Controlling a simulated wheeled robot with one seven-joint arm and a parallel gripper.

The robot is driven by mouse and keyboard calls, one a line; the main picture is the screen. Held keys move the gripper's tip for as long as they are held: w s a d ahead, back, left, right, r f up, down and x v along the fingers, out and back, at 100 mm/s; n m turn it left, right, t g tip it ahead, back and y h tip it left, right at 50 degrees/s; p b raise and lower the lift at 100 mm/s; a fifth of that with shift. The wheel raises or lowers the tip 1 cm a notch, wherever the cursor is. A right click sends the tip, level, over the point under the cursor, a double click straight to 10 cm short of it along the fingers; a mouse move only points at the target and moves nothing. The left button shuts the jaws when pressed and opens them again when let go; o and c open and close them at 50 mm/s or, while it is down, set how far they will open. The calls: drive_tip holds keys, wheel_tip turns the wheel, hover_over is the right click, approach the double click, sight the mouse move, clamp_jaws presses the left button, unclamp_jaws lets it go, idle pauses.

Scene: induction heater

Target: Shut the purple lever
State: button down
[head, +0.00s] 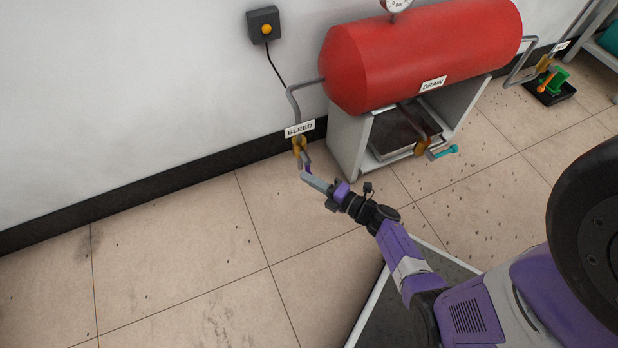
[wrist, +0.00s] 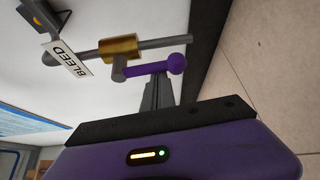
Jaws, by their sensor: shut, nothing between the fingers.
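The purple lever (wrist: 152,70) shows in the wrist view, with a round knob at its right end. It joins a stub below the brass valve body (wrist: 118,47) on a grey pipe, beside the BLEED label (wrist: 67,58). In this view the lever runs roughly along the pipe. My gripper (wrist: 158,85) is shut and empty, its fingertips right at the lever; I cannot tell if they touch. In the head view the lever (head: 308,168) is a small purple piece below the brass valve, and my gripper (head: 303,178) partly hides it.
A red tank (head: 420,50) on a grey stand is right of the valve. A cyan lever (head: 447,152) is at the DRAIN valve, and an orange lever (head: 547,83) is farther right. A wall box (head: 264,25) hangs above. The floor at left is clear.

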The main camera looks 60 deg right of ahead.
drive_tip(key=shift+s+d, duration=0.1)
drive_tip(key=n+g+p, duration=0.1)
drive_tip(key=s+d+n+g+p, duration=0.1)
drive_tip(key=n+p, duration=0.1)
drive_tip(key=shift+d+r+h, duration=0.3)
drive_tip(key=shift+r, duration=0.1)
drive_tip(key=shift+s+d+r+n+g+h+p, duration=0.35)
drive_tip(key=shift+d+r+n+g+h+p, duration=0.4)
drive_tip(key=shift+p, duration=0.65)
drive_tip(key=shift+s+d+r+n+g+h+p, duration=0.3)
drive_tip(key=shift+r+n+g+p, duration=0.3)
drive_tip(key=shift+n+p, duration=0.65)
drive_tip(key=shift+s+d+r+n+g+h+p, duration=0.45)
drive_tip(key=shift+d+r+n+g+p, duration=0.2)
drive_tip(key=shift+p, duration=0.95)
drive_tip(key=shift+r, duration=0.15)
